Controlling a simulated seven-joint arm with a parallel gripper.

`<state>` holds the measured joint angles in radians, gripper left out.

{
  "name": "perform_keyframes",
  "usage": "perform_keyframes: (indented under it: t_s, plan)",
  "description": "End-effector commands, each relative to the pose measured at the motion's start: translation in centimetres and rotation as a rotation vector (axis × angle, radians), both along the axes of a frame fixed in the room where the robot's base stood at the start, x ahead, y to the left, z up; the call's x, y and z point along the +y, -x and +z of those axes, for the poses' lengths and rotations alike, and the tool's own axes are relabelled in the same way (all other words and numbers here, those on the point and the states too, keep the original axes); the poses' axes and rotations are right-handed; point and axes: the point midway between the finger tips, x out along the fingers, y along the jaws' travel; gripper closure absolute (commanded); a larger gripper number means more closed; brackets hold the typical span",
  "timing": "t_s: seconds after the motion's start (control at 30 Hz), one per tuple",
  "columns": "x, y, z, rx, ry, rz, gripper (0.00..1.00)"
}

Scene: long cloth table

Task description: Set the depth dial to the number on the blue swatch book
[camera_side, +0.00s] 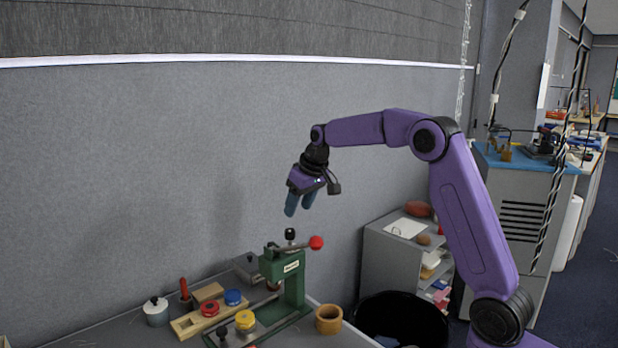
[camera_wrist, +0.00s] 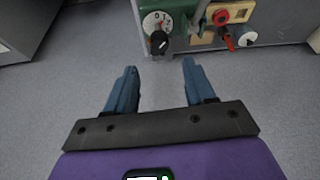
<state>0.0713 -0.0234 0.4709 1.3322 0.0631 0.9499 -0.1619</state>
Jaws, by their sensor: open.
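My gripper (camera_side: 300,205) is open and empty, pointing down in the air above the green press (camera_side: 291,277). In the wrist view its two blue fingers (camera_wrist: 160,68) are spread wide with grey floor or table surface between them. Beyond the fingertips, the wrist view shows a white dial (camera_wrist: 150,21) with dark digits, a 0 among them, on the green press. A black knob (camera_wrist: 159,42) sits at the dial's lower edge, apart from the fingers. The dial's setting is too small to read surely. I cannot make out a blue swatch book or its number.
A red-ended lever (camera_side: 316,242) sticks out from the press. A wooden ring (camera_side: 329,319) stands right of the press, near a black bin (camera_side: 402,318) and a grey shelf (camera_side: 385,259).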

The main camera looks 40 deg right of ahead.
Motion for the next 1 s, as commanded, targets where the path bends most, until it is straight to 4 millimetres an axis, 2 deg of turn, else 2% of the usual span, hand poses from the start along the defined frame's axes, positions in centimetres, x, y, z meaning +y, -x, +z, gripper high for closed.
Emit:
perform_keyframes:
  t_s: [0.03,0.2,0.4,0.6,1.0]
  plan:
    - [-0.1,0.4,1.2,-0.005,0.0,-0.001,0.46]
    - [-0.2,1.7,4.4,-0.004,0.0,-0.001,0.46]
    - [-0.3,2.9,7.2,-0.002,0.0,-0.001,0.46]
    - [-0.4,3.4,8.3,-0.001,0.0,-0.001,0.46]
    - [-0.3,3.5,8.4,0.0,0.0,-0.001,0.46]
